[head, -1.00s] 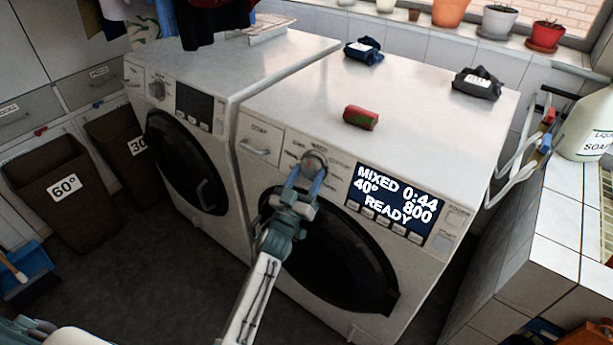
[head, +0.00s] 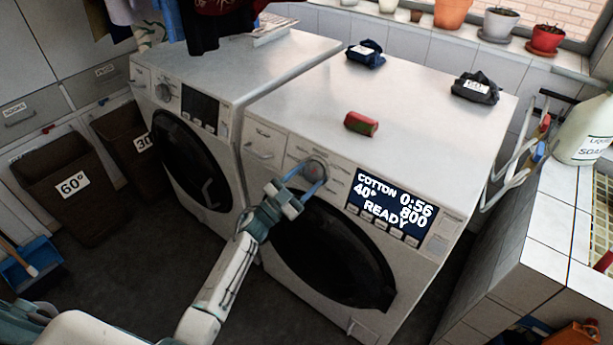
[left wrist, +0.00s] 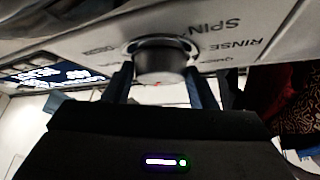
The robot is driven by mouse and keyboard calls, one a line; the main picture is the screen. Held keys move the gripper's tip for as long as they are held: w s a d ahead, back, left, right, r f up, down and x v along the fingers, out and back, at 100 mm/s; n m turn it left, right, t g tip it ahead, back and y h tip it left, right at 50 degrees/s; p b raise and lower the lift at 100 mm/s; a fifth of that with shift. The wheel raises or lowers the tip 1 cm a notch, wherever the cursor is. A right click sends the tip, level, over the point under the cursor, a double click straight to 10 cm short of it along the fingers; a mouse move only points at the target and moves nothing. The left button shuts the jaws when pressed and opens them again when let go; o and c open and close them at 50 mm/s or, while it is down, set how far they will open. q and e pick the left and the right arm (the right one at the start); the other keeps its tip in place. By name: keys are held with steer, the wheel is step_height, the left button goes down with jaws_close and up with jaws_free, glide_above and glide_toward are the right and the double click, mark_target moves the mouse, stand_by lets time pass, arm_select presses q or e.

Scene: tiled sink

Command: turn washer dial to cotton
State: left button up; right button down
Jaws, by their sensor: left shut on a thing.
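The washer (head: 290,210) on the right has a round grey dial (head: 315,169) left of its display (head: 391,205). The display reads COTTON, 0:56, 40°, 800, READY. My left gripper (head: 303,184) is at the dial, its two blue fingers on either side of it. In the left wrist view the dial (left wrist: 160,62) sits between the fingers, with the words SPIN and RINSE printed beside it. The gripper is shut on the dial. My right gripper is not in view.
A second white machine (head: 185,145) stands to the left. Brown bins (head: 60,185) stand at left. A tiled counter (head: 560,200) is at right.

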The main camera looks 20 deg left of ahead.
arm_select(q)
steer(key=shift+a+m+g+h, duration=0.15)
steer(key=shift+m+g+h, duration=0.7)
steer(key=shift+m, duration=0.45)
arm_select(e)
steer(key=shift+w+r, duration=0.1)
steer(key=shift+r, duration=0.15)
arm_select(q)
steer(key=shift+m, duration=0.3)
steer(key=o, duration=1)
steer(key=b+v, duration=0.3)
steer(key=v, duration=0.7)
steer(key=shift+s+a, duration=0.25)
steer(key=shift+a, duration=0.05)
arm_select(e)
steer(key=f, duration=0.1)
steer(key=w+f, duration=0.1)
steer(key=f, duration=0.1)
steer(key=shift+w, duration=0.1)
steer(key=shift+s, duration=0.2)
